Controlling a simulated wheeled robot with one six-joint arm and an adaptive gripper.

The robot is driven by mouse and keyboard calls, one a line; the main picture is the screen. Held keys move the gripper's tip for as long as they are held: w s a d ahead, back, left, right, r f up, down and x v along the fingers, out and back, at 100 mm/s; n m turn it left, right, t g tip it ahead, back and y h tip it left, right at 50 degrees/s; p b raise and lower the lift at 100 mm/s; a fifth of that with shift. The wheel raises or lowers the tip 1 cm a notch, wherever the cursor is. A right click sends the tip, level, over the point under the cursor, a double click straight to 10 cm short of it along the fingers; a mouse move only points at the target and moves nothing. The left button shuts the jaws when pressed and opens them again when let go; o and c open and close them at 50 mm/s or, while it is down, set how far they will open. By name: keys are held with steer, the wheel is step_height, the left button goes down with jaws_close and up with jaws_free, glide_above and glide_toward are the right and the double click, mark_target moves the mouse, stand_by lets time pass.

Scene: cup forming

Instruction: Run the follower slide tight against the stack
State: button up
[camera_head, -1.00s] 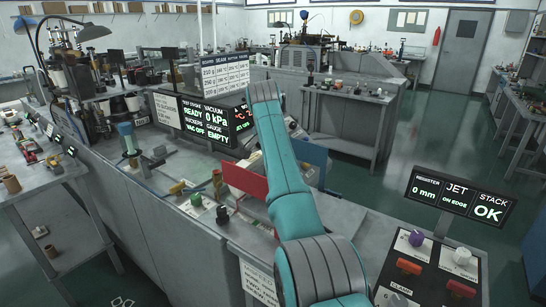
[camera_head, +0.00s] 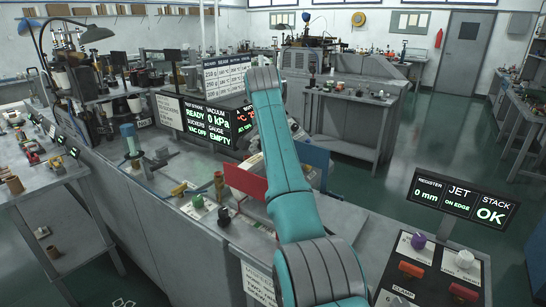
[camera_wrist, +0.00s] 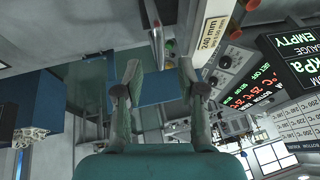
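My gripper (camera_wrist: 160,68) shows in the wrist view with its two fingers apart and nothing visibly held. A blue plate (camera_wrist: 162,88) shows in the gap beyond the fingers; I cannot tell whether they touch it. In the head view my arm hides the gripper. A red plate (camera_head: 244,181) and a blue plate (camera_head: 313,154) stand on the machine bench on either side of my arm. I cannot tell for sure which part is the follower slide, and the stack itself is not clearly visible. The right-hand display (camera_head: 464,200) reads register 0 mm, jet on edge, stack OK.
A control panel (camera_head: 432,272) with knobs and orange levers is at the lower right. A readout (camera_head: 208,122) shows vacuum 0 kPa and gauge empty. A white bar marked 240 mm (camera_wrist: 213,24) is close above the fingers in the wrist view. A dark blue block (camera_wrist: 36,92) is at left.

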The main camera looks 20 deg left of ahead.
steer(key=v, duration=0.7)
steer(key=shift+s+r, duration=0.15)
steer(key=shift+r, duration=0.25)
